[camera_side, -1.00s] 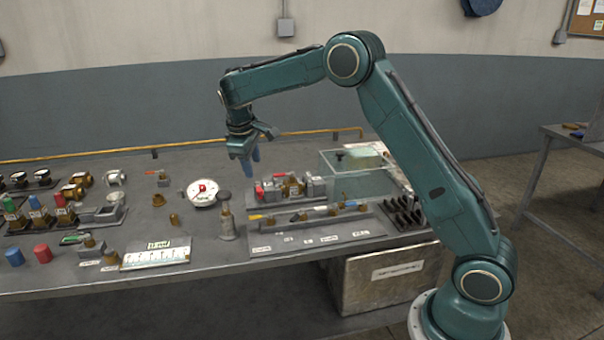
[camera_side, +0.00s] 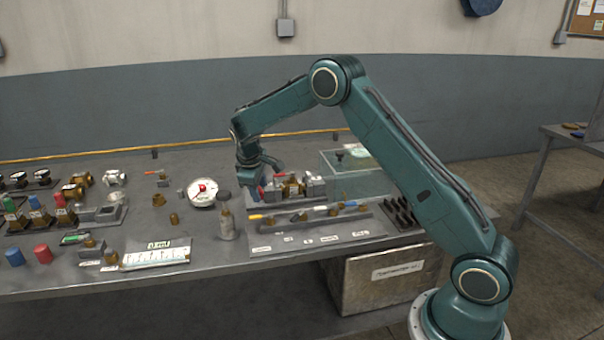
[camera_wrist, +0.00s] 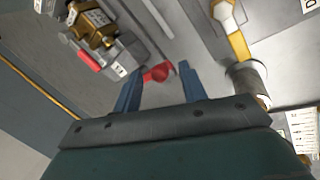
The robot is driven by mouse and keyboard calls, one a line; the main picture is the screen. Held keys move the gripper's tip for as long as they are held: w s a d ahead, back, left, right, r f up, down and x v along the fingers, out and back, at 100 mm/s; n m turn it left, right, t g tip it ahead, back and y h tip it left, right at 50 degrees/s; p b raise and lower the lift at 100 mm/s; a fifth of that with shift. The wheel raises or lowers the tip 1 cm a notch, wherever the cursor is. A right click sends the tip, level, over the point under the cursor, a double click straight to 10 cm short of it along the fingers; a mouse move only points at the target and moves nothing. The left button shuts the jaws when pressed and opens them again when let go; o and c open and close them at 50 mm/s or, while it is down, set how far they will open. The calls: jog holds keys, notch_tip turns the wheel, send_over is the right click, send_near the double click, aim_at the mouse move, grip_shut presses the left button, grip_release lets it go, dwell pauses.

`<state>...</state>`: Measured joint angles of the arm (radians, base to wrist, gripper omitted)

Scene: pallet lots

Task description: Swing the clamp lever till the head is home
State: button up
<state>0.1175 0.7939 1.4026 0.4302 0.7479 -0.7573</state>
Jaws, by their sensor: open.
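The clamp (camera_side: 313,187) is a grey fixture with a brass part (camera_side: 291,186) in it, on the bench in the side view. In the wrist view the brass part (camera_wrist: 94,22) and grey clamp body (camera_wrist: 128,50) are at the upper left. A red knob (camera_wrist: 157,73), apparently the lever's end, shows between my blue fingertips. My gripper (camera_wrist: 162,70) is open, with a finger on each side of the knob; I cannot tell whether either touches it. In the side view my gripper (camera_side: 257,190) is low at the clamp's left end and hides the lever there.
A grey bottle-like cylinder (camera_side: 226,218) stands left of my gripper and shows close to the right finger in the wrist view (camera_wrist: 246,80). A round dial (camera_side: 202,193) is farther left. A rail with coloured-handled tools (camera_side: 318,212) lies in front, a clear box (camera_side: 352,178) behind right.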

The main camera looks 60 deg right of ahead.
jog(key=shift+c, duration=0.4)
grip_shut()
jog(key=shift+w+r+m, duration=0.1)
jog(key=shift+w+m, duration=0.1)
jog(key=shift+m, duration=0.1)
jog(key=shift+w+a+m+g, duration=0.3)
jog(key=shift+w+m, duration=0.25)
jog(key=shift+m, duration=0.3)
jog(key=shift+w+a+m+g, duration=0.25)
jog(key=shift+w+m, duration=0.25)
jog(key=shift+m, duration=0.3)
jog(key=shift+w+a+m+g, duration=0.2)
jog(key=shift+w+m+g, duration=0.15)
jog(key=shift+w+m, duration=0.35)
jog(key=shift+r+m, duration=0.1)
jog(key=shift+m, duration=0.35)
jog(key=shift+o, duration=0.4)
grip_release()
jog(key=shift+a, duration=0.15)
